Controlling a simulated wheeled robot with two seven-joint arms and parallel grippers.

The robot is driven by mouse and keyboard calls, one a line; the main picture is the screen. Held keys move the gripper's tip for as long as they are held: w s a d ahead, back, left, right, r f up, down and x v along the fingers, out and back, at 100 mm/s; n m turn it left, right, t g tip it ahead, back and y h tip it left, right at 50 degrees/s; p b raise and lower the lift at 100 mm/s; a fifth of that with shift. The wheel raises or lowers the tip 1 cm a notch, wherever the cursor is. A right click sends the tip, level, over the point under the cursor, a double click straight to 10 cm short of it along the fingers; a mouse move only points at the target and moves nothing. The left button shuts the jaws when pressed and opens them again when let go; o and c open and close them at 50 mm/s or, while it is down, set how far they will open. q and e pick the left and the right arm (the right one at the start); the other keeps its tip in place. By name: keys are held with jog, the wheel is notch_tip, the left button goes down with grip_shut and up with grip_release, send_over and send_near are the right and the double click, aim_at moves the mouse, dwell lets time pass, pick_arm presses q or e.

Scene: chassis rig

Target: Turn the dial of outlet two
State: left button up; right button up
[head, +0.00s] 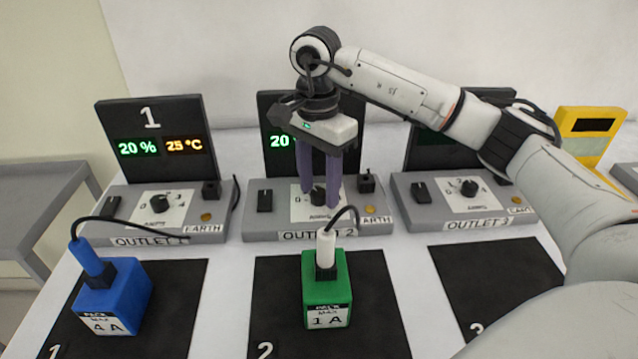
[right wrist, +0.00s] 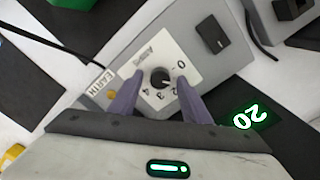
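Outlet two (head: 262,226) is the middle grey box, with a white dial plate, a switch and a label on its front. Its black dial (head: 319,194) sits between the purple fingers of my right gripper (head: 319,196). The right wrist view shows the dial (right wrist: 160,78) and its number scale between the two fingertips (right wrist: 160,80), with gaps on both sides. The gripper is open and points down at the dial. The dial's exact setting is too small to tell. The display behind reads 20, the rest hidden by my gripper. My left gripper is not in view.
Outlet one (head: 130,225) stands left, its screen showing 20 % and 25 °C; outlet three (head: 425,215) stands right. A green 1 A pack (head: 318,285) with a cable is in front of outlet two, a blue 4 A pack (head: 115,300) in front of outlet one. The black mat at right is bare.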

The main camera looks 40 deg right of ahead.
aim_at(319, 191)
notch_tip(319, 191, up, 10)
jog(key=p, duration=0.1)
jog(key=shift+w, duration=0.15)
dwell(0.5)
dwell(0.4)
